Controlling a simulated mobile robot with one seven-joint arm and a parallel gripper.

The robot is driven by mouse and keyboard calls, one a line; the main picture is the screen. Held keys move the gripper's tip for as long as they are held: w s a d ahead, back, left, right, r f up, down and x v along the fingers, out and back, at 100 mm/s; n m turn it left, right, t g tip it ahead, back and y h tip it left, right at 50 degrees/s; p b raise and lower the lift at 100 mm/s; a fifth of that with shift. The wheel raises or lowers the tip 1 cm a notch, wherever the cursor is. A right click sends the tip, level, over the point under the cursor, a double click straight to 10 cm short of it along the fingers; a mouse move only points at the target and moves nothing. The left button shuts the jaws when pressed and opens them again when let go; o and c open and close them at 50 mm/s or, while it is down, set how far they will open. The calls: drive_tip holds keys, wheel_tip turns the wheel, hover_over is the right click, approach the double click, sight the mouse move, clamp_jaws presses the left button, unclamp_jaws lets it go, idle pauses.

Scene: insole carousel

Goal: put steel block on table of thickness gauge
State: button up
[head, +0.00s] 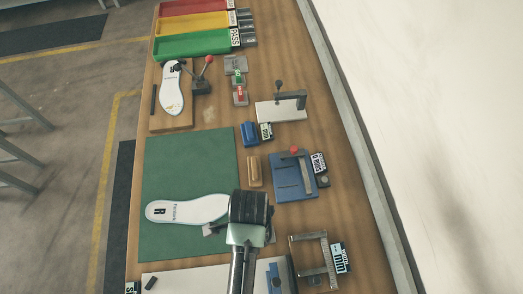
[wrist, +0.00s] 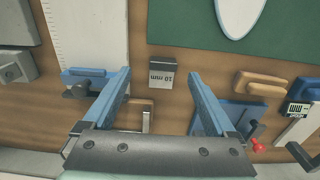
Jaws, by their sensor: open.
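The steel block (wrist: 162,77), a small grey block marked 10 mm, lies on the wooden bench between and beyond my fingertips in the wrist view. In the head view my gripper hides most or all of it. My gripper (head: 250,208) is open and empty above the bench, near the mat's right edge; its two blue fingers (wrist: 160,90) are wide apart. A blue flat-topped device with an arm, red knob and display, probably the thickness gauge (head: 290,182), stands at the bench's right side. It shows partly behind my right finger in the wrist view (wrist: 244,114).
A green mat (head: 188,160) carries a white insole (head: 185,210). A tan wooden block (head: 254,170) lies left of the blue device. A metal frame with a display (head: 312,262) stands lower right. A white ruled plate (head: 200,281) is at the near end.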

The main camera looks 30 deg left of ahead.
drive_tip(key=shift+w+f+p, duration=0.2)
drive_tip(key=shift+f+p, duration=0.05)
drive_tip(key=shift+f, duration=1.35)
drive_tip(key=shift+w+f+p, duration=0.15)
drive_tip(key=shift+f+p, duration=0.05)
drive_tip(key=shift+f, duration=1.35)
clamp_jaws()
